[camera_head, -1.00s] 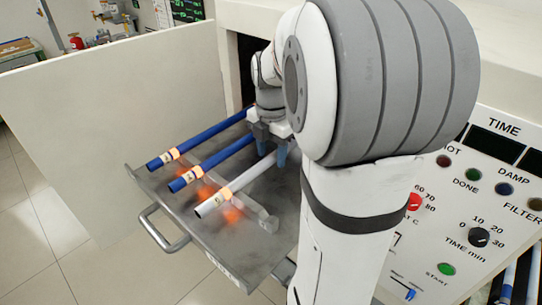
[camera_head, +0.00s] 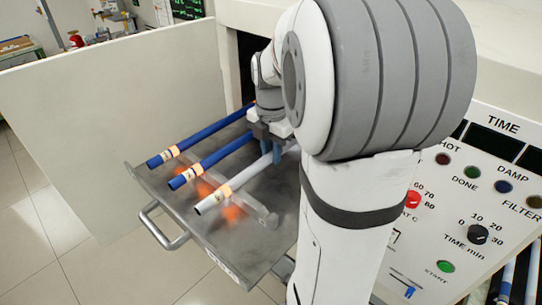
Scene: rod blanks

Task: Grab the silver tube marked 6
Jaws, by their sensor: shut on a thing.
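The silver tube (camera_head: 234,184) lies on the pulled-out tray (camera_head: 182,217), to the right of two blue tubes. It has an orange band and a small mark near its front end, too small to read. My gripper (camera_head: 270,156) has blue fingertips and is shut on the silver tube toward its rear part. The tube still lies low over the tray. My arm hides the tube's far end.
Two blue tubes, the outer one (camera_head: 197,139) and the middle one (camera_head: 217,161), lie beside the silver tube. Glowing orange patches show beneath them. An open pale door (camera_head: 100,120) stands left; a control panel (camera_head: 465,220) is at the right.

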